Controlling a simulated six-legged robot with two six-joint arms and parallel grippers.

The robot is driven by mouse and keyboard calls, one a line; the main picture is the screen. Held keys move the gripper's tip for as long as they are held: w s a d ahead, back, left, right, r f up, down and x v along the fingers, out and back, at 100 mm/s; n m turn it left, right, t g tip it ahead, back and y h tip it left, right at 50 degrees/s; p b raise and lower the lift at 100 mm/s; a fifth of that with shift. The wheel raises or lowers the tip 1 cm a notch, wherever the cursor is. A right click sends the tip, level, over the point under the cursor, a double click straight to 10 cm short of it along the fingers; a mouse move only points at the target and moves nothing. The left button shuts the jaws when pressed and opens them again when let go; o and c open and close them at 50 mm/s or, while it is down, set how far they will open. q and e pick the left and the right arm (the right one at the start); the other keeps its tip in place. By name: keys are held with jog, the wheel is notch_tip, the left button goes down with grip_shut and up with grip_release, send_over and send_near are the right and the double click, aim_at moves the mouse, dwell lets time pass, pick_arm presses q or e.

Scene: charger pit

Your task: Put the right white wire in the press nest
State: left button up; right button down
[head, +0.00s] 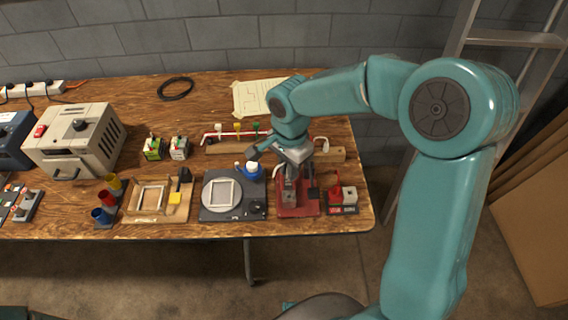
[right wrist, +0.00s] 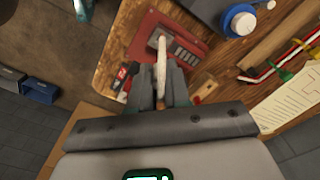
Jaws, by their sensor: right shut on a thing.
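My right gripper (head: 291,173) is over the red press (head: 298,211) near the table's front right. In the right wrist view, the gripper (right wrist: 161,84) is shut on a white wire (right wrist: 162,55), which sticks out past the fingertips toward the red press (right wrist: 146,22). A thin white piece, seemingly this wire, shows just left of the fingers in the head view. The gripper hides part of the press, so I cannot tell whether the wire touches the nest. My left gripper is out of view.
A small red-and-white device (head: 343,195) is close on the right. A wooden rack (head: 331,155) lies behind.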

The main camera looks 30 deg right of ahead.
jog(key=b, duration=0.4)
send_over(289, 190)
jog(key=s, duration=0.2)
notch_tip(289, 190, down, 6)
jog(key=shift+w+a+f, duration=0.2)
jog(key=shift+w+a, duration=0.1)
jog(key=shift+a, duration=0.2)
jog(key=shift+f+b, duration=0.25)
jog(key=shift+b, duration=0.3)
jog(key=shift+f+b, duration=0.3)
jog(key=shift+f, duration=0.05)
jog(key=shift+f+b, duration=1.2)
jog(key=shift+b, duration=0.15)
jog(key=c, duration=1)
grip_release()
